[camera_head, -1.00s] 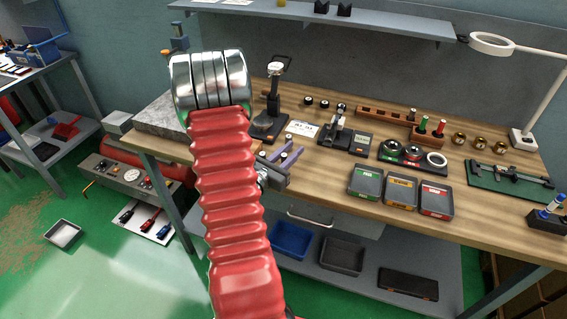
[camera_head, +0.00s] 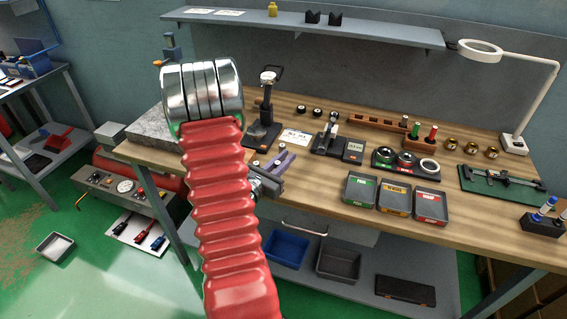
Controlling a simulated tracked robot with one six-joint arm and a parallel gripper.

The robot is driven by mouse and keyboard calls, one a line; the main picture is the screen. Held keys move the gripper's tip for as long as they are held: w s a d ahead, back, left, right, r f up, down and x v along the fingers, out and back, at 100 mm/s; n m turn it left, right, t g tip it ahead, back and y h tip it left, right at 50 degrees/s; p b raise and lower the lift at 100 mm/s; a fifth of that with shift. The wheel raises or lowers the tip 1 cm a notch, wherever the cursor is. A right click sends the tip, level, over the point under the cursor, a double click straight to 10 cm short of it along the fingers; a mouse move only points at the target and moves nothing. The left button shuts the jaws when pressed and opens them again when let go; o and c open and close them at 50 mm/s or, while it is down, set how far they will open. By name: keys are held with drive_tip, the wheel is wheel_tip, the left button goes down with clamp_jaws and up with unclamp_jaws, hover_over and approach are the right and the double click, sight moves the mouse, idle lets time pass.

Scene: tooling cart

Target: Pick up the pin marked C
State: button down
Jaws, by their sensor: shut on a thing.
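No letter C can be read on any pin at this size. Pins with blue tops (camera_head: 547,205) stand in a black block (camera_head: 541,224) at the far right. My arm, a red ribbed sleeve with silver rings, fills the left middle of the view. My gripper does not show, so I cannot see what is in its jaws.
The wooden bench (camera_head: 335,176) carries a dial stand (camera_head: 265,112), a small vise (camera_head: 270,172) at its front edge, and three shallow trays (camera_head: 394,198). A lamp (camera_head: 535,100) stands at the back right. A shelf (camera_head: 390,32) hangs above. Bare wood shows in front of the gauges.

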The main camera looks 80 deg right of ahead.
wheel_tip(320, 180, up, 10)
drive_tip(key=shift+f, duration=0.2)
idle(0.4)
drive_tip(key=shift+w, duration=0.1)
idle(0.4)
